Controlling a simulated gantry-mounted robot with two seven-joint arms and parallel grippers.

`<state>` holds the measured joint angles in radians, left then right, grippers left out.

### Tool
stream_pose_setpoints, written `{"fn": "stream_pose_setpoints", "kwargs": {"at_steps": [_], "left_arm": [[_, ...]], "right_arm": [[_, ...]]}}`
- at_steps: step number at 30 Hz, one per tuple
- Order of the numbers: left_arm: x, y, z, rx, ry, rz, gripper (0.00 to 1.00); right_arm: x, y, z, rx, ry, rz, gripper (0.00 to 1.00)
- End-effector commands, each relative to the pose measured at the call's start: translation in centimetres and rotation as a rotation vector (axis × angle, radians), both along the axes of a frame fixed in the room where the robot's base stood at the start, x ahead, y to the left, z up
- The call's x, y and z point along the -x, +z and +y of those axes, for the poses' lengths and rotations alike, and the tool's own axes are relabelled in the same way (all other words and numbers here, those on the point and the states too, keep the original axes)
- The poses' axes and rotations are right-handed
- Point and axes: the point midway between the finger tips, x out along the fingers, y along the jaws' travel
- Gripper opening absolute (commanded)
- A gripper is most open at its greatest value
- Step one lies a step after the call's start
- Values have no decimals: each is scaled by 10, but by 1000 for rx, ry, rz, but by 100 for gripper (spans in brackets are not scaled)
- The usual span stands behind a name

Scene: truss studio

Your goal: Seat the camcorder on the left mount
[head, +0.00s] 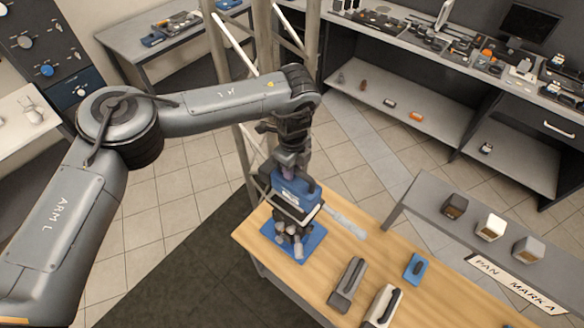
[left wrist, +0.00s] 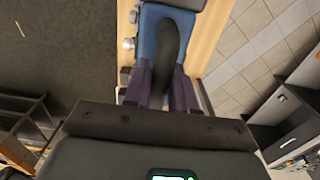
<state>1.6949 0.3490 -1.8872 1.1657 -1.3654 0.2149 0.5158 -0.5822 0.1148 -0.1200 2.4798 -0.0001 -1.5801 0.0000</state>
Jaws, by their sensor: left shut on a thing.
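My left gripper (head: 288,172) points down over the near-left end of the wooden table. It is shut on the dark handle of a blue camcorder (head: 291,192), which has a pale label. In the left wrist view, the purple fingers of my left gripper (left wrist: 164,88) lie on both sides of the dark handle, with the blue body (left wrist: 149,42) around it. Under the camcorder, a blue base plate (head: 303,252) with grey rounded parts lies on the table; I take it for the left mount. The camcorder hides much of it, and I cannot tell if they touch. My right gripper is not in view.
On the wooden table (head: 460,300) lie a grey handled block (head: 345,288), a white-and-dark one (head: 382,306), a small blue one (head: 415,268) and a clear strip (head: 345,222). A grey shelf (head: 430,195) with three small blocks stands behind. A truss post rises close behind my left arm.

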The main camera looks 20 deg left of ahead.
Motion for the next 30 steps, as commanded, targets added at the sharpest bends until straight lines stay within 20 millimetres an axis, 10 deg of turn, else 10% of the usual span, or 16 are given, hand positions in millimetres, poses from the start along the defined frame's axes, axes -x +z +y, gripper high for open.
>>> {"fn": "stream_pose_setpoints", "kwargs": {"at_steps": [30], "left_arm": [[-1,-48,-1,2,0,-3,0]], "right_arm": [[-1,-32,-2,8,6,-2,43]]}}
